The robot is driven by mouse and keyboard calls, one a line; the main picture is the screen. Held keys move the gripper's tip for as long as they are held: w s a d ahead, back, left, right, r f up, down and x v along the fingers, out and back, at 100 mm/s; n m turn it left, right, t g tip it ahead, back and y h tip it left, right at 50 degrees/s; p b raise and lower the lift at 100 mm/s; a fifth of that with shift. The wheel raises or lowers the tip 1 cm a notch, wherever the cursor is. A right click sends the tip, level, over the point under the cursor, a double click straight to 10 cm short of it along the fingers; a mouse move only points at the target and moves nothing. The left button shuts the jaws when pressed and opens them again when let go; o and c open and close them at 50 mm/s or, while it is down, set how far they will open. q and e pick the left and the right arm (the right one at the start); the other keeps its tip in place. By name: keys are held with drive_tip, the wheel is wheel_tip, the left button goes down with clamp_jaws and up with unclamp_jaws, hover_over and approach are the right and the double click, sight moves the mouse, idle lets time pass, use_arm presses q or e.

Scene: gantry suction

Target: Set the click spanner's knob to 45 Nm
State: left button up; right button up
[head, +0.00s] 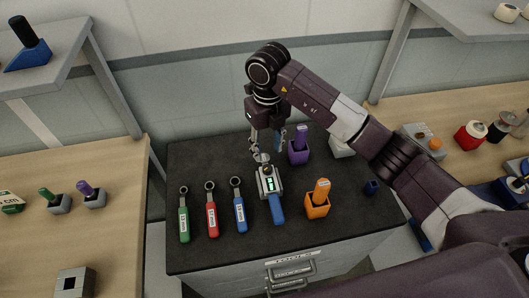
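The click spanner (277,207) lies on the dark bench top, with a blue handle and a grey body carrying a small lit display (270,184). The display's digits are too small to read. I cannot make out its knob or setting clearly. My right gripper (268,151) points down just behind the display, over the spanner's far end. Its fingers look spread apart, with nothing visible held between them. I cannot tell whether a fingertip touches the spanner. My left gripper is not in view.
Green (184,224), red (212,219) and blue (239,213) spanners lie to the left. An orange-handled tool in its block (317,208) stands close on the right, and a purple one (298,154) behind. A small dark blue cup (372,187) stands further right. The bench's front strip is clear.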

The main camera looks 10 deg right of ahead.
sight(268, 167)
drive_tip(key=shift+s+f, duration=0.2)
drive_tip(key=shift+f, duration=0.2)
drive_tip(key=f, duration=0.1)
drive_tip(key=f+p, duration=0.1)
drive_tip(key=f, duration=0.1)
drive_tip(key=f+p, duration=0.1)
drive_tip(key=shift+s+f, duration=0.3)
drive_tip(key=shift+f, duration=0.1)
drive_tip(key=shift+w+f, duration=0.15)
drive_tip(key=shift+f, duration=0.7)
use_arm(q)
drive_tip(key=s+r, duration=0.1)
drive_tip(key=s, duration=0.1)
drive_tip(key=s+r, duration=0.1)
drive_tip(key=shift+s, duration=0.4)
use_arm(e)
clamp_jaws()
